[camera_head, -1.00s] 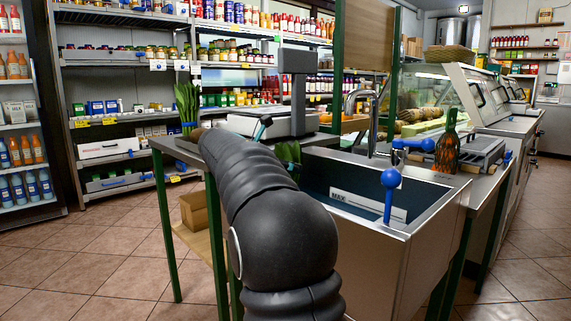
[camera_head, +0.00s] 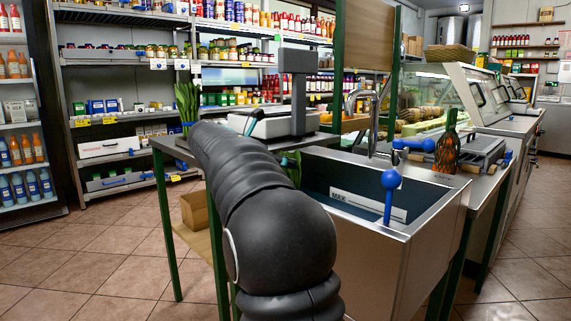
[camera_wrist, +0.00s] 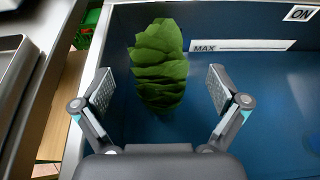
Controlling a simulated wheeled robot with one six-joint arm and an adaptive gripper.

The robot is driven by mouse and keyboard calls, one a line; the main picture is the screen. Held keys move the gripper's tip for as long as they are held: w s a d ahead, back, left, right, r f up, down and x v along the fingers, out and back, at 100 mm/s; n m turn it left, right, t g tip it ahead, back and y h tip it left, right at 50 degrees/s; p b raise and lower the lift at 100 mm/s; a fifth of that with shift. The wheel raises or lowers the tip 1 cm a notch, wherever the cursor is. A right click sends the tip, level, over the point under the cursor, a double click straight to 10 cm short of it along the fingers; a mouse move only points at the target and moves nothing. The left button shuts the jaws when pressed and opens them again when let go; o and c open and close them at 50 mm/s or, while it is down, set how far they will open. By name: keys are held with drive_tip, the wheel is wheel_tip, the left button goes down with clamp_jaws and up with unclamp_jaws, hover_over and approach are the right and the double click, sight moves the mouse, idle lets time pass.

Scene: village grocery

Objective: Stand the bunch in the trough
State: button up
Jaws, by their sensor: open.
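The green leafy bunch (camera_wrist: 160,65) is inside the blue-lined trough (camera_wrist: 270,80), near its left wall in the wrist view. My gripper (camera_wrist: 160,88) is open, with one finger on each side of the bunch and visible gaps to both. I cannot tell whether the bunch stands upright or leans, and its lower end is hidden. In the head view some of its leaves (camera_head: 291,167) show at the trough's left end, behind my arm. The trough's steel rim (camera_head: 425,212) is clear in front. My gripper is hidden behind my arm there.
A second green bunch (camera_head: 187,103) stands on the side table beside a weighing scale (camera_head: 285,122). The trough's right part is free.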

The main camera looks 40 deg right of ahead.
drive_tip(key=p+v, duration=0.1)
drive_tip(key=v, duration=0.8)
drive_tip(key=shift+a, duration=0.2)
